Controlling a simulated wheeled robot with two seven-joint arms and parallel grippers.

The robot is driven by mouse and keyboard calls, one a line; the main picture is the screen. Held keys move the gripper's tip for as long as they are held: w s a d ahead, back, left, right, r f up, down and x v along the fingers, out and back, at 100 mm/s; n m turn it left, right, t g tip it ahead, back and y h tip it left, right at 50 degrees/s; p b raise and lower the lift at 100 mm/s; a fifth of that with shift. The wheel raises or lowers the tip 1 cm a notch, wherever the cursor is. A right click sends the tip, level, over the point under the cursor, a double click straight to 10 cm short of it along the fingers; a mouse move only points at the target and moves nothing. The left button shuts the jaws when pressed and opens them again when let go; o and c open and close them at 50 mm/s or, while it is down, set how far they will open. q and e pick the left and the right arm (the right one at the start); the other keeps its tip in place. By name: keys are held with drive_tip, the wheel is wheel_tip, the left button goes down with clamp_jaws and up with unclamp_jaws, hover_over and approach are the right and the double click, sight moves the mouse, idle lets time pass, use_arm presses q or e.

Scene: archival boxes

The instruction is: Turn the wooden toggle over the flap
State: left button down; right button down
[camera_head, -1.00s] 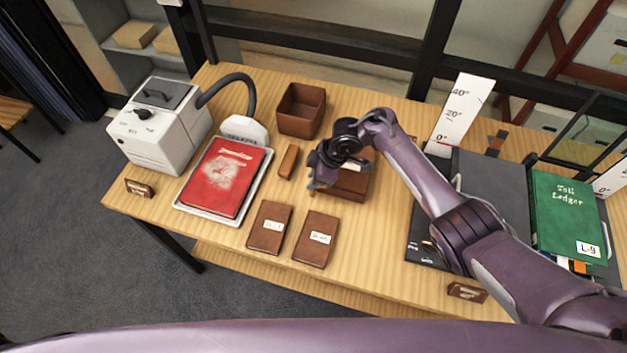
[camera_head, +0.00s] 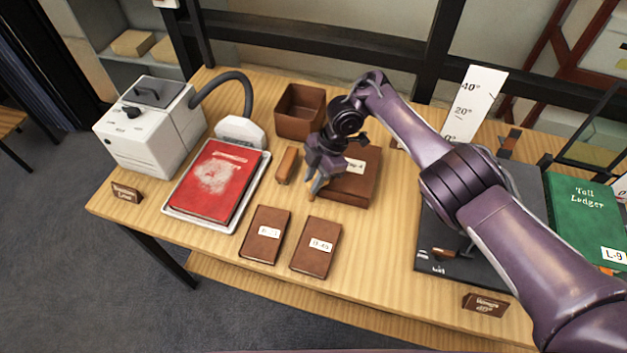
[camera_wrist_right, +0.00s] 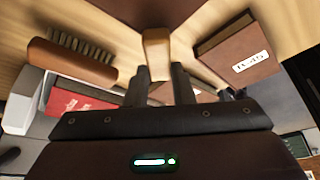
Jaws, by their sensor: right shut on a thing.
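The brown box (camera_head: 357,178) with a white label stands on the wooden table, just right of my right gripper (camera_head: 317,188). In the right wrist view a light wooden toggle (camera_wrist_right: 157,42) sits between my right gripper's fingertips (camera_wrist_right: 160,72), which are shut on it, against the dark brown box side (camera_wrist_right: 150,11). In the head view the gripper covers most of the box's left front edge, so the toggle and the flap cannot be made out clearly there. My left gripper is not in view.
A brush (camera_head: 287,165) lies left of the gripper; an open brown box (camera_head: 301,110) stands behind. Two labelled brown books (camera_head: 265,236) (camera_head: 316,248) lie in front. A red book (camera_head: 214,180) lies on a white tray at left. A green ledger (camera_head: 585,217) is at right.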

drive_tip(key=shift+w+r, duration=0.1)
drive_tip(key=c, duration=1.2)
unclamp_jaws()
drive_tip(key=shift+c, duration=0.2)
drive_tip(key=p+v, duration=0.5)
drive_tip(key=v, duration=0.1)
drive_tip(key=shift+d+r+p, duration=0.15)
drive_tip(key=shift+r+p, duration=0.15)
drive_tip(key=shift+r, duration=0.05)
drive_tip(key=shift+w+d+r+p, duration=0.1)
drive_tip(key=shift+d+r+p, duration=0.1)
drive_tip(key=shift+r+p, duration=0.25)
